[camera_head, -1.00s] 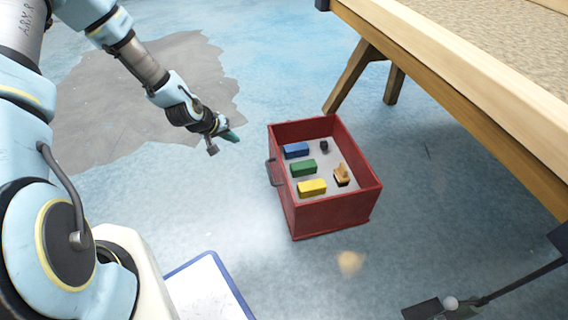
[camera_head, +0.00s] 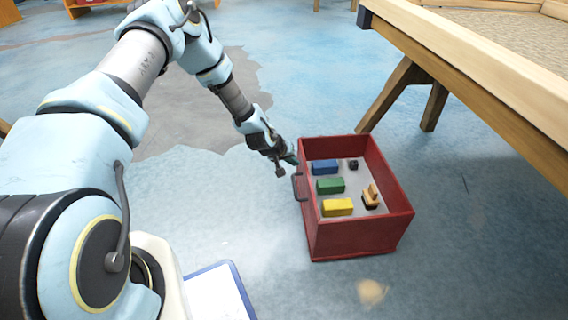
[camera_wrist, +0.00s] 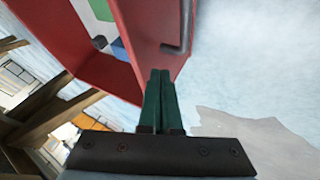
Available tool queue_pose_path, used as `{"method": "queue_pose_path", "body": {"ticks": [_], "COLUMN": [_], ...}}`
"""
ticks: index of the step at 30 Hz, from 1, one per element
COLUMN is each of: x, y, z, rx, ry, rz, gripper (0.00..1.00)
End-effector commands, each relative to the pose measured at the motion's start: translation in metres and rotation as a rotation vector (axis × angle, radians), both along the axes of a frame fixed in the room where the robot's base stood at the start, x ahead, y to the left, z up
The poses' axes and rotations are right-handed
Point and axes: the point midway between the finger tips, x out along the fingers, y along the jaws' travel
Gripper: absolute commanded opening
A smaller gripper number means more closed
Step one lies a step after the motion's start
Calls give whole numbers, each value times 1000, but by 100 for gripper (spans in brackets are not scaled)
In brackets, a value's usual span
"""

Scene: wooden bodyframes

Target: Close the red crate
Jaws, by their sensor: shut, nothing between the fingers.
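The red crate (camera_head: 355,240) stands open on the floor in the head view, with a grey handle (camera_head: 299,187) on its left wall. Inside lie a blue block (camera_head: 325,167), a green block (camera_head: 330,186), a yellow block (camera_head: 338,207), a small dark block (camera_head: 353,165) and a small wooden toy (camera_head: 371,196). My gripper (camera_head: 291,158) is shut and empty, close to the crate's left wall just beyond the handle. In the wrist view its green fingers (camera_wrist: 161,100) are together, in front of the red wall (camera_wrist: 150,40) beside the handle (camera_wrist: 183,30). Whether they touch the wall I cannot tell.
A wooden table (camera_head: 470,75) stands to the right, its legs (camera_head: 434,107) behind the crate. A blue-edged white board (camera_head: 216,294) lies at the bottom, left of the crate. The blue floor around the crate's left side is clear.

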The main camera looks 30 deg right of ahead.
Motion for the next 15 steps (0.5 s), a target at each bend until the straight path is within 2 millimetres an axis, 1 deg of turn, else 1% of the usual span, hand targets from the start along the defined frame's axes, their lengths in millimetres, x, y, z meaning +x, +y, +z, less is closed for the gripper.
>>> {"method": "queue_pose_path", "body": {"ticks": [1, 4, 15], "x": [-2, -4, -4], "y": [-4, -9, -10], "z": [-1, 0, 1], "rx": [0, 0, 0], "ry": [-1, 0, 1], "rz": [-2, 0, 1], "gripper": [0, 0, 0]}}
